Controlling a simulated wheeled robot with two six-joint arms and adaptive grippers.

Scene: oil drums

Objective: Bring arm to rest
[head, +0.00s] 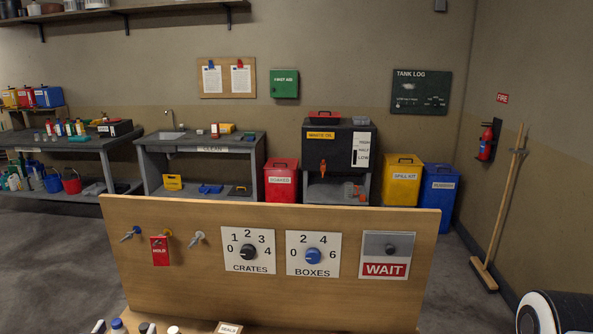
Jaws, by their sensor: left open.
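No gripper of mine can be made out in the head view. A white and black rounded part (555,312) cuts into the bottom right corner; it looks like part of my own arm, but no fingers show on it. In front of me stands an upright wooden board (330,290). It carries a CRATES dial (248,252), a BOXES dial (313,256) and a WAIT plate (385,269).
Several bottle tops (118,326) and a small labelled card (229,328) show at the bottom edge before the board. Behind stand benches (200,142), a red bin (281,180), a black waste oil tank (338,145), yellow and blue bins, and a broom (503,200). Open floor lies left.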

